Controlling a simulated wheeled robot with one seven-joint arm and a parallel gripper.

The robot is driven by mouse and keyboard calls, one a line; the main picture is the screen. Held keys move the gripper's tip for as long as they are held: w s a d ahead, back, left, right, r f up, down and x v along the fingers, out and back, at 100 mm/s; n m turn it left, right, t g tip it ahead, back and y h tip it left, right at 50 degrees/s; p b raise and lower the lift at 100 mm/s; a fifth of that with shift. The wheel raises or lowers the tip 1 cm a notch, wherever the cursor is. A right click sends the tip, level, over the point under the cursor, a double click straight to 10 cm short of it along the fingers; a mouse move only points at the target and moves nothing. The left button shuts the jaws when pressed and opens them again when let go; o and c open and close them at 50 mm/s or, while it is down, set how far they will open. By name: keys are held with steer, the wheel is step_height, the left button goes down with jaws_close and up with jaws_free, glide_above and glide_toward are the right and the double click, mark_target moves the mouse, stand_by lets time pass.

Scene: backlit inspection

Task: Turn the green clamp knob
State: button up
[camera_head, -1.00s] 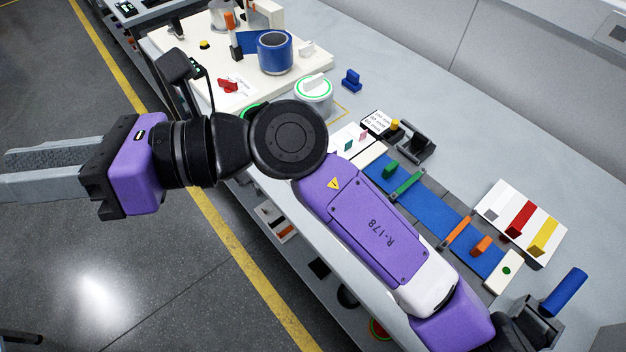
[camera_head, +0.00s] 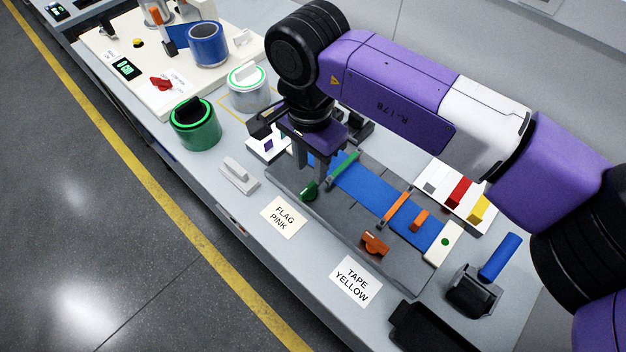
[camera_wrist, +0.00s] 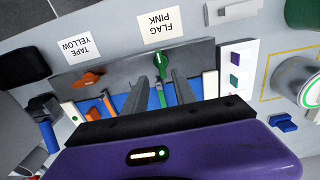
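The green clamp knob (camera_head: 309,191) sits on the near edge of the grey fixture, at the end of a green clamp bar (camera_head: 343,167) that crosses a blue strip. My gripper (camera_head: 310,176) points down above the fixture, close to the knob on its far side. In the wrist view, the knob (camera_wrist: 161,62) shows just beyond my two fingertips (camera_wrist: 162,80), roughly centred between them. The fingers are apart with nothing held between them. I cannot tell the exact height of the fingertips over the knob.
An orange clamp knob (camera_head: 375,243) and orange bar (camera_head: 396,208) stand on the same fixture. Cards reading FLAG PINK (camera_head: 284,216) and TAPE YELLOW (camera_head: 356,280) lie in front. A green canister (camera_head: 196,128) and a light grey block (camera_head: 238,175) stand to the left.

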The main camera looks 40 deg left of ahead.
mark_target(309, 186)
step_height(309, 186, down, 7)
steer(key=shift+s+a+r+p, duration=0.1)
steer(key=shift+s+p, duration=0.05)
steer(key=shift+p, duration=0.45)
steer(key=shift+c, duration=0.2)
jaws_close()
